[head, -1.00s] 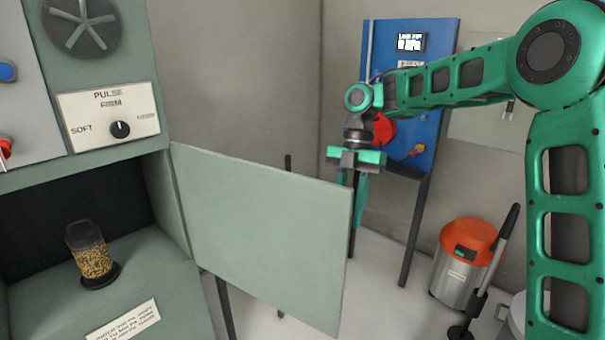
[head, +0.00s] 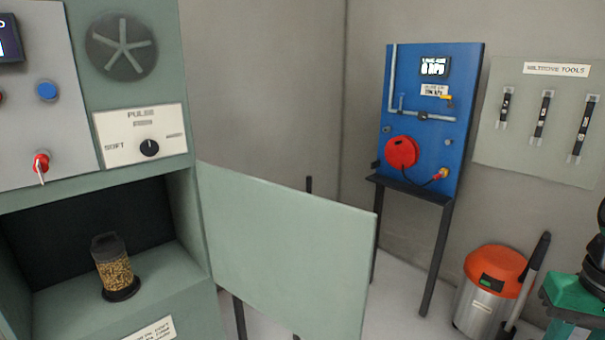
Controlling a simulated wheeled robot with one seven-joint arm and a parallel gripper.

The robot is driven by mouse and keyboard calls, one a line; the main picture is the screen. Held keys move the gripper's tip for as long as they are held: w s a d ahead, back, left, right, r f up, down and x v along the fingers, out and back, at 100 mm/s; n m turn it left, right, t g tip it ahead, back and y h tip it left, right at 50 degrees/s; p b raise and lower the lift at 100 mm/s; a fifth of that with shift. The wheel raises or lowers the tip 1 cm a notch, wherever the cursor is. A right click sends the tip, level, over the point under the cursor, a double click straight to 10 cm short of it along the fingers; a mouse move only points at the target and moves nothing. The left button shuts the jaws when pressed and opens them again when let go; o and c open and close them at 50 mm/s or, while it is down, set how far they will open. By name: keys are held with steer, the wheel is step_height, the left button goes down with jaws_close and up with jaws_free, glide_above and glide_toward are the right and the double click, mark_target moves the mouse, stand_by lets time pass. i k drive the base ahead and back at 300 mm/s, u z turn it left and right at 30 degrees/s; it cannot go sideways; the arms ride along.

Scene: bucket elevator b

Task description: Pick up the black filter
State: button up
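A canister (head: 112,268) with a black top, a black base and yellowish granules behind its clear wall stands upright in the open compartment at the lower left. It is the closest match to the black filter; I see no separate black filter. Part of my gripper (head: 574,302), a green body under a dark wrist, shows at the lower right edge. It is far from the canister. Its fingers are cut off or hidden, so I cannot tell whether it is open.
A pale green door (head: 285,255) stands open to the right of the compartment. A blue panel (head: 425,125) with a red reel is behind it. An orange-topped vacuum (head: 490,285) stands on the floor at right. A tool board (head: 540,120) hangs on the wall.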

mark_target(108, 253)
steer(key=u, duration=1.45)
